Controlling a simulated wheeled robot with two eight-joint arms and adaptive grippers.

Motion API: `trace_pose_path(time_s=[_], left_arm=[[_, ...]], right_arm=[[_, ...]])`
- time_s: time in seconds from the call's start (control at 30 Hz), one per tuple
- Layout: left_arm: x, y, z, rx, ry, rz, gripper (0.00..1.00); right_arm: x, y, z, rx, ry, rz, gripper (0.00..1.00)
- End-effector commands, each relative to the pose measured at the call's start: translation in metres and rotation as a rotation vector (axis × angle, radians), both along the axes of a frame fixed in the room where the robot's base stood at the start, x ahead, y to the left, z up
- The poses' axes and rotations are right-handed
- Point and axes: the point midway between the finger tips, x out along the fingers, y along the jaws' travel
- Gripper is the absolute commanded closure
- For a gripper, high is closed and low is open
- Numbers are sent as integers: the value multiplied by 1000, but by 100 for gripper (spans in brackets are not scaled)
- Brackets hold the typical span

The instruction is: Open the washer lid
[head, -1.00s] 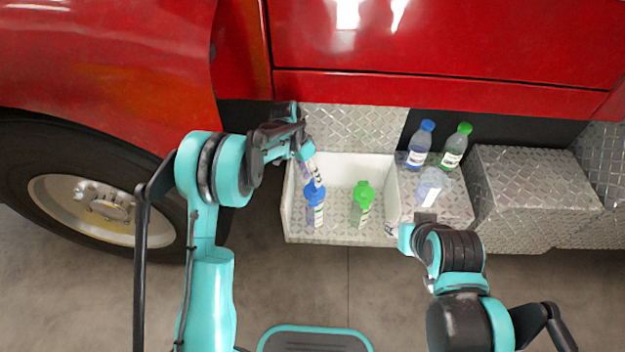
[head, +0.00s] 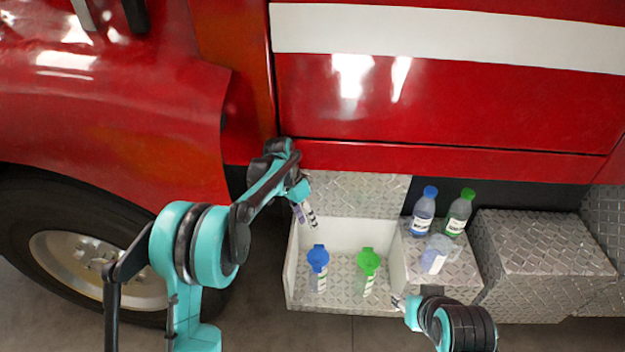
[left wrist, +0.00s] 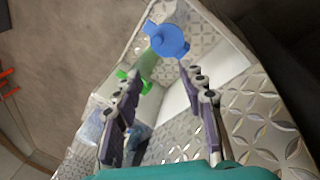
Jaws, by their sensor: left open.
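A blue cap (head: 318,258) and a green cap (head: 367,262) top two fillers inside the open metal compartment (head: 292,262) below the red truck body. Which is the washer lid is not marked legibly. Both caps look closed. My left gripper (head: 307,216) is open and empty, over the compartment's back left, just behind and above the blue cap. In the left wrist view, the blue cap (left wrist: 168,40) lies just beyond the open fingertips (left wrist: 160,72), apart from them. The green cap (left wrist: 130,78) is partly behind a finger. My right gripper (head: 402,302) is at the compartment's front right; its fingers are unclear.
On the metal step (head: 465,278) right of the compartment stand a blue-capped bottle (head: 423,216), a green-capped bottle (head: 458,214) and a clear container (head: 435,255). A tread-plate box (head: 545,245) is farther right. The truck wheel (head: 95,265) is at left.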

Motion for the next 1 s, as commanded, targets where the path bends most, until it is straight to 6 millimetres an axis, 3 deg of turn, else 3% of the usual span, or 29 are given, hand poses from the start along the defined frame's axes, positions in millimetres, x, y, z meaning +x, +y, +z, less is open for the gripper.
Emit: trace_pose_path(time_s=[0.17, 0.37, 0.5, 0.7, 0.83, 1.0], left_arm=[[-2, 1, 4, 2, -5, 8, 59], [-30, 15, 44, 34, -65, 112, 59], [-68, 32, 80, 62, -140, 233, 59], [-129, 55, 112, 88, -254, 403, 59], [-171, 70, 121, 94, -330, 508, 59], [-223, 87, 116, 89, -431, 636, 59]], right_arm=[[0, 0, 0, 0, 0, 0, 60], [0, 0, 0, 0, 0, 0, 60], [0, 0, 0, 0, 0, 0, 60], [0, 0, 0, 0, 0, 0, 60], [0, 0, 0, 0, 0, 0, 60], [0, 0, 0, 0, 0, 0, 60]])
